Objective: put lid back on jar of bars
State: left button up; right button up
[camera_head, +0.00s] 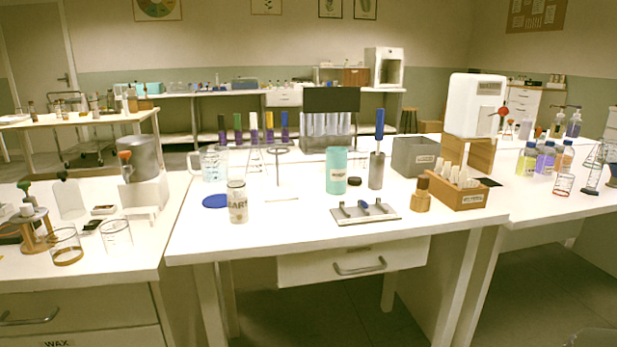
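A small clear jar (238,204) with a white label stands upright near the front left of the central bench (300,238). Its label seems to end in "ART" and its contents are too small to tell. A flat blue disc (215,201) lies on the bench just left of it. A small black round lid-like piece (354,181) lies further right, beside an upright teal labelled container (336,172). I cannot tell which piece belongs to the clear jar. Neither of my grippers is in view.
A grey tray with blue pieces (364,218) lies at the front. A wooden box of corked vials (459,193) and a small brown bottle (421,196) stand right. A beaker (214,164), ring stand (281,172) and tube rack (326,130) stand behind. Bench space right of the jar is clear.

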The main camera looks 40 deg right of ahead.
aim_at(237, 195)
jog(key=l+u, duration=0.3)
jog(key=l, duration=0.2)
jog(key=k+l+u, duration=0.15)
jog(key=l+u, duration=0.2)
jog(key=l, duration=0.2)
jog(key=k+l, duration=0.1)
jog(key=l, duration=0.3)
jog(key=k+l, duration=0.1)
jog(key=l, duration=0.3)
jog(key=k+l+u, duration=0.1)
jog(key=l, duration=0.3)
jog(key=k+l, duration=0.1)
jog(key=l, duration=0.3)
jog(key=k+l+u, duration=0.1)
jog(key=l, duration=0.3)
